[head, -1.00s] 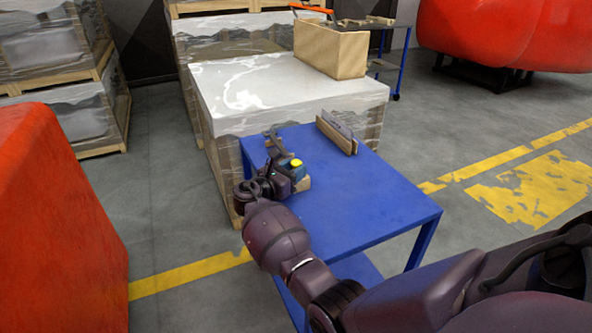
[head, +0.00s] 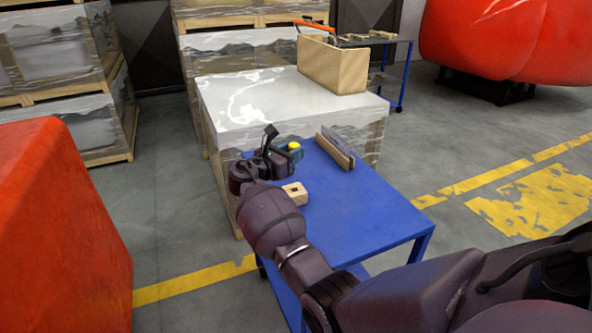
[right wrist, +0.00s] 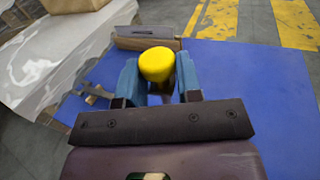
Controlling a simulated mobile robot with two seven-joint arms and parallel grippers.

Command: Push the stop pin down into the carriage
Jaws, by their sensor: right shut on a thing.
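A yellow-capped pin (head: 294,146), which I take to be the stop pin, is held in my right gripper (head: 289,154). In the right wrist view its round yellow cap (right wrist: 157,64) sits between the two blue fingers, with part of a stem below. A small wooden block (head: 294,193) with a dark hole in its top stands at the near left of the blue table; it may be the carriage. The gripper and pin appear beyond the block and apart from it. My left gripper is out of view.
The blue table (head: 375,205) is mostly clear on its right. A long wooden piece with a grey plate (head: 335,148) stands on its far part. A wrapped white stack (head: 290,100) adjoins the table behind. A large red shape (head: 60,220) is at left.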

